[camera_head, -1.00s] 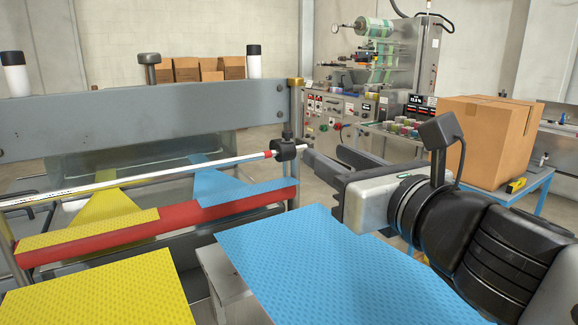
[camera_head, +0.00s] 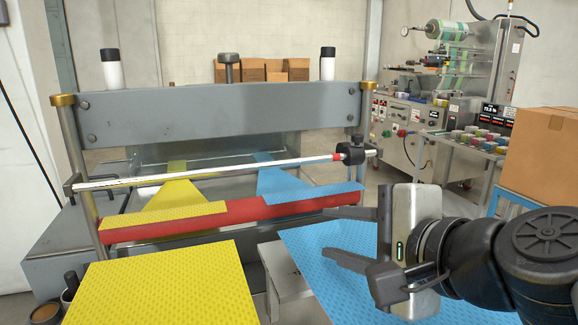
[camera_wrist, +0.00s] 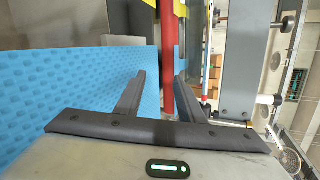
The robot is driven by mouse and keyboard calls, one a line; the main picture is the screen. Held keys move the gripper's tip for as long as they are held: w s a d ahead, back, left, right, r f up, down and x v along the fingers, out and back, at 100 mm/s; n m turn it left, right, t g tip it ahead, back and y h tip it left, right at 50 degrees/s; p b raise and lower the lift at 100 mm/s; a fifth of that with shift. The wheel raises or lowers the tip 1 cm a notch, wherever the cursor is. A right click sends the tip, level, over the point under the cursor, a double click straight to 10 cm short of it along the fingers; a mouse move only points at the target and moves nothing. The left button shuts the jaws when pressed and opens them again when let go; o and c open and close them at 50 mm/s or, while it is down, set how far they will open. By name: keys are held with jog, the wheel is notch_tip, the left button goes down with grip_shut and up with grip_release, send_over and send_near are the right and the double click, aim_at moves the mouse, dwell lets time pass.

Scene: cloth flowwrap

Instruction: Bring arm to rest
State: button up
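My gripper (camera_head: 334,235) is in front of the machine on the right side, over the blue cloth (camera_head: 310,262). Its two dark fingers are spread apart with nothing between them, and they point left toward the red roller (camera_head: 240,211). In the wrist view the open fingers (camera_wrist: 163,95) show against the blue cloth (camera_wrist: 80,80) and the red roller (camera_wrist: 167,60) beyond. A yellow cloth (camera_head: 160,285) lies at the front left. Parts of the blue cloth are hidden behind my gripper and arm.
A white rod (camera_head: 220,172) with a black clamp (camera_head: 353,152) crosses the machine above the roller. A grey crossbeam (camera_head: 230,115) stands behind it. A cardboard box (camera_head: 545,155) is at the right, near a packaging machine (camera_head: 430,110). Open space lies above my arm.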

jog(key=s+d+f+n+g+h, duration=0.3)
jog(key=f+n, duration=0.3)
jog(key=n, duration=0.1)
jog(key=s+d+f+n+g+h, duration=0.2)
jog(key=s+f+n+g, duration=0.1)
jog(key=f+n, duration=0.3)
notch_tip(320, 180, up, 26)
jog(key=d+n+h+p, duration=0.1)
jog(key=n+p, duration=0.1)
jog(key=p, duration=2.4)
jog(key=shift+s, duration=0.15)
jog(key=shift+d, duration=0.1)
jog(key=shift+r, duration=0.15)
